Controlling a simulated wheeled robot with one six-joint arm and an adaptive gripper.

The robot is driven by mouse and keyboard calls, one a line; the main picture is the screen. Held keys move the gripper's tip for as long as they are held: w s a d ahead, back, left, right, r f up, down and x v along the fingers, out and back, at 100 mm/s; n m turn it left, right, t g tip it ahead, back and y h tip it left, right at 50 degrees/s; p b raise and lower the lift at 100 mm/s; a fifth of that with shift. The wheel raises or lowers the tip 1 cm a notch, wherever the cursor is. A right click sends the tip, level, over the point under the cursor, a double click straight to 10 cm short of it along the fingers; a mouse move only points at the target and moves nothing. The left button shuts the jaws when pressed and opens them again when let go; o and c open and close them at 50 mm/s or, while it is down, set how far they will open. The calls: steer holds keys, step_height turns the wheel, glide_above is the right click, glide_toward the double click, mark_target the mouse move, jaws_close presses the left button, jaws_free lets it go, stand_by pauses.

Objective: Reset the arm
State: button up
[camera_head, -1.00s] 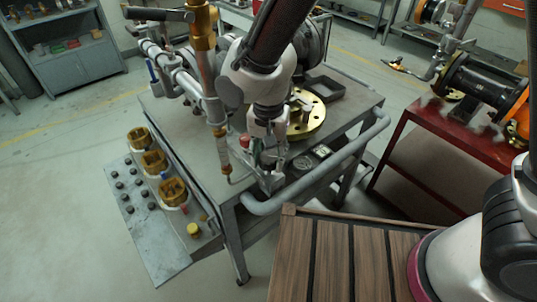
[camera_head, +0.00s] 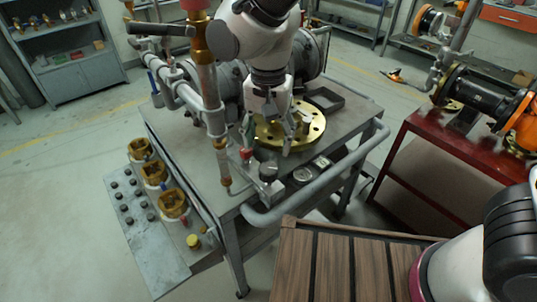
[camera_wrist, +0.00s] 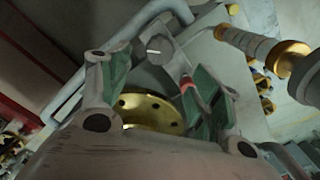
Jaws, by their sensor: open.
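My gripper (camera_head: 268,142) hangs above the front part of the grey cart (camera_head: 195,135), with its fingers spread and nothing between them. In the wrist view, my gripper (camera_wrist: 155,78) shows two separated fingers with green pads. A brass-coloured flange (camera_head: 312,130) lies behind and right of the fingers in the head view; it also shows between the fingers in the wrist view (camera_wrist: 150,110). A red-topped part (camera_head: 246,155) appears beside the left finger; I cannot tell whether they touch.
Upright copper-coloured pipework (camera_head: 213,85) stands close left of my arm. A grey rail (camera_head: 325,170) edges the cart. A red bench (camera_head: 435,135) stands right, yellow-brown valves (camera_head: 172,204) left.

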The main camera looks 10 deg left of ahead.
step_height(320, 180, up, 3)
steer(key=shift+f, duration=0.2)
stand_by(0.4)
steer(key=w+d+r+n, duration=0.1)
steer(key=d+r+n, duration=0.3)
steer(key=d, duration=0.9)
steer(key=w+d+r+n, duration=0.1)
steer(key=d+r+n, duration=0.25)
steer(key=d, duration=1.05)
steer(key=s+d+r+m+t, duration=0.2)
steer(key=d+m, duration=0.1)
steer(key=d, duration=0.6)
steer(key=s+d+r+m+t, duration=0.2)
steer(key=s+d+r+m, duration=0.1)
steer(key=d, duration=0.6)
steer(key=shift+s+m, duration=0.2)
steer(key=shift+m, duration=0.15)
